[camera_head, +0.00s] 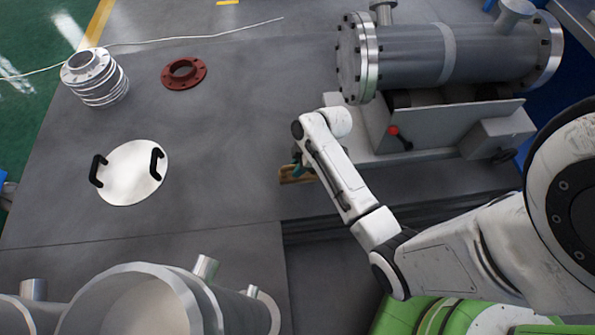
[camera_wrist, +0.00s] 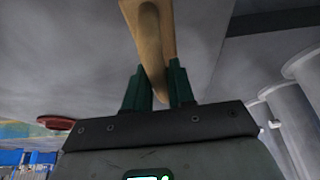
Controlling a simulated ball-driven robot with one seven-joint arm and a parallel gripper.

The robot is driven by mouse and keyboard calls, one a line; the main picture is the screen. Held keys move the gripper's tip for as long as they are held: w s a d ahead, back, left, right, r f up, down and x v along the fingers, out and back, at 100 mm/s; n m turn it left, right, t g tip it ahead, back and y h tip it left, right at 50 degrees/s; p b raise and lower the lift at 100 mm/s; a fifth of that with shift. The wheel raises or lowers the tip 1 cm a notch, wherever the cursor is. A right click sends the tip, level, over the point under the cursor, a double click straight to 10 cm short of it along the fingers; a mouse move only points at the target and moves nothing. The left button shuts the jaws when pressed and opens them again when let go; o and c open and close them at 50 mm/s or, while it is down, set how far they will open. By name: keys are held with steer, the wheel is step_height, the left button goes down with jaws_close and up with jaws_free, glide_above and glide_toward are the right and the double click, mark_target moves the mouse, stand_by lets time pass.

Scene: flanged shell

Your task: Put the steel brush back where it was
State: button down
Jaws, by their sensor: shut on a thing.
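The steel brush shows in the wrist view as a light wooden handle (camera_wrist: 149,40) running up out of the picture; its bristles do not show clearly. My gripper (camera_wrist: 161,80) has two dark green fingers, shut on this handle from both sides. In the head view the brush (camera_head: 291,174) is a small tan piece low over the grey table, just left of the flanged shell's stand. My gripper (camera_head: 301,163) is mostly hidden there behind my white arm. I cannot tell whether the brush touches the table.
The grey flanged shell (camera_head: 405,52) rests on a stand (camera_head: 455,125) with a red-knobbed lever. A red flange (camera_head: 184,73), a stack of white flanges (camera_head: 95,80) and a white disc with black handles (camera_head: 130,175) lie left. A large pipe (camera_head: 150,300) fills the front. The table's middle is clear.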

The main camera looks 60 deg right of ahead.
steer(key=shift+w+f+b, duration=0.1)
steer(key=shift+f+b, duration=0.25)
steer(key=shift+f, duration=1.25)
steer(key=shift+f, duration=0.1)
steer(key=c, duration=1)
jaws_free()
steer(key=shift+o, duration=0.2)
